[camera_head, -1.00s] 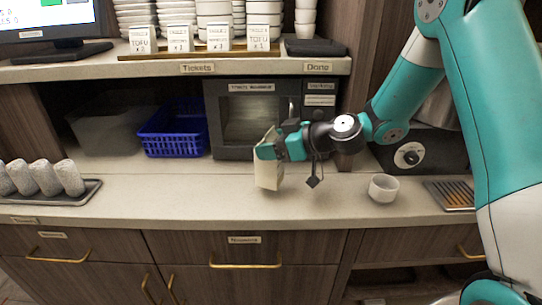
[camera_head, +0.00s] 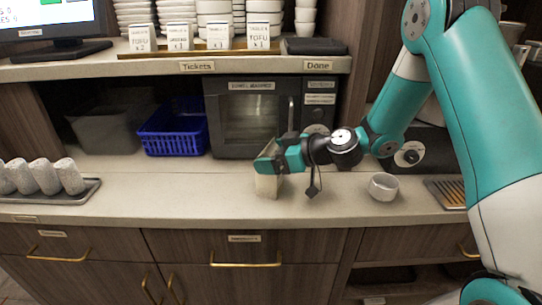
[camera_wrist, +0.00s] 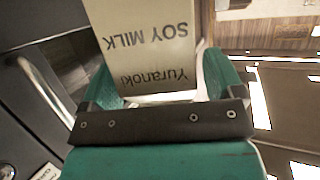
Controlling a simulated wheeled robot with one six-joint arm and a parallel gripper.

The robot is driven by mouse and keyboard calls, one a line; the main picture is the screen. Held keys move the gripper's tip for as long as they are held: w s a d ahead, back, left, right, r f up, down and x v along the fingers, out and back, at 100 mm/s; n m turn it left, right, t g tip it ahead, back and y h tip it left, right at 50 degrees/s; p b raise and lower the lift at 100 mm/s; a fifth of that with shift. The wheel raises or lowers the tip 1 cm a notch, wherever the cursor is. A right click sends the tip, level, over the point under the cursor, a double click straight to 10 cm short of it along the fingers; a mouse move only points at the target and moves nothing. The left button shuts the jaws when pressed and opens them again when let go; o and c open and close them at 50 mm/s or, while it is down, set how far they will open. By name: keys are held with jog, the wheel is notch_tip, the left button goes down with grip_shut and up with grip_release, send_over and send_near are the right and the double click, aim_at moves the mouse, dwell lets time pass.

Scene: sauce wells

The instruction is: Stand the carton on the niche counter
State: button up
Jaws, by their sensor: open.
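The cream carton (camera_head: 267,186) stands on the niche counter (camera_head: 335,205), in front of the dark microwave-like appliance, and looks about upright. Its base appears to touch the counter. My gripper (camera_head: 265,164) is around its upper part in the head view and covers much of it. In the wrist view, the carton (camera_wrist: 150,45) lies between the two green fingers, its "SOY MILK" and "Yuranoki" print upside down. The gripper is open. Whether a finger still touches the carton I cannot tell.
A white cup (camera_head: 383,187) stands to the right of my gripper. The appliance (camera_head: 250,120) is close behind. The counter left of the carton is clear.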

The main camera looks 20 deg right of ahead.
jog(key=shift+r, duration=0.15)
jog(key=shift+s+d, duration=0.2)
jog(key=shift+d, duration=0.1)
jog(key=b+v, duration=0.2)
jog(key=v, duration=0.9)
jog(key=s+a+r+g, duration=0.2)
jog(key=s+a+g, duration=0.4)
jog(key=s+a, duration=0.4)
jog(key=s+a+r+m+g+h, duration=0.2)
jog(key=s+h, duration=0.4)
jog(key=s, duration=0.8)
jog(key=shift+a+m+g, duration=0.15)
jog(key=shift+m+g, duration=0.35)
jog(key=shift+g, duration=0.1)
jog(key=shift+c, duration=0.2)
